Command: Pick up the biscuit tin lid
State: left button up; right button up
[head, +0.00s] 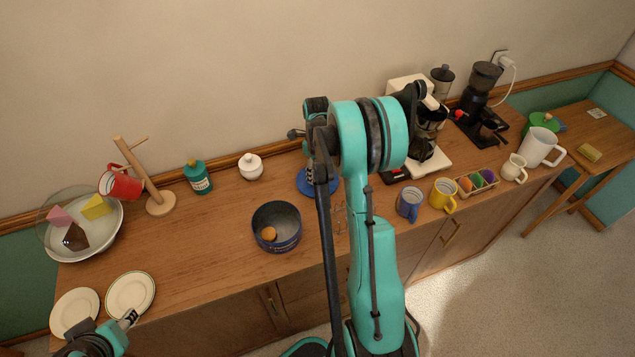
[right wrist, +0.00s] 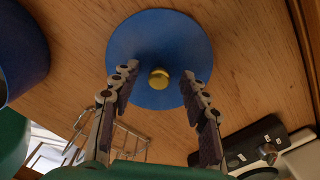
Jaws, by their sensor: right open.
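The biscuit tin lid (right wrist: 157,35) is a flat blue disc with a brass knob (right wrist: 159,78) at its centre. It lies on the wooden sideboard in the right wrist view; in the head view only its blue edge (head: 303,184) shows beside my arm. My right gripper (right wrist: 160,70) is open, with its fingers apart on either side of the knob, and holds nothing. The dark blue open tin (head: 277,240) stands left of the lid with a round orange-brown item inside. My left gripper (head: 129,317) is near the plates at lower left; its jaws are unclear.
A white lidded pot (head: 251,166) and a teal canister (head: 198,177) stand behind the tin. A blue mug (head: 409,203), a yellow mug (head: 443,194) and a coffee machine (head: 430,150) are to the right. A wire rack (right wrist: 125,140) is near the right gripper.

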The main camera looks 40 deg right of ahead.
jog(key=shift+r, duration=0.1)
grip_shut()
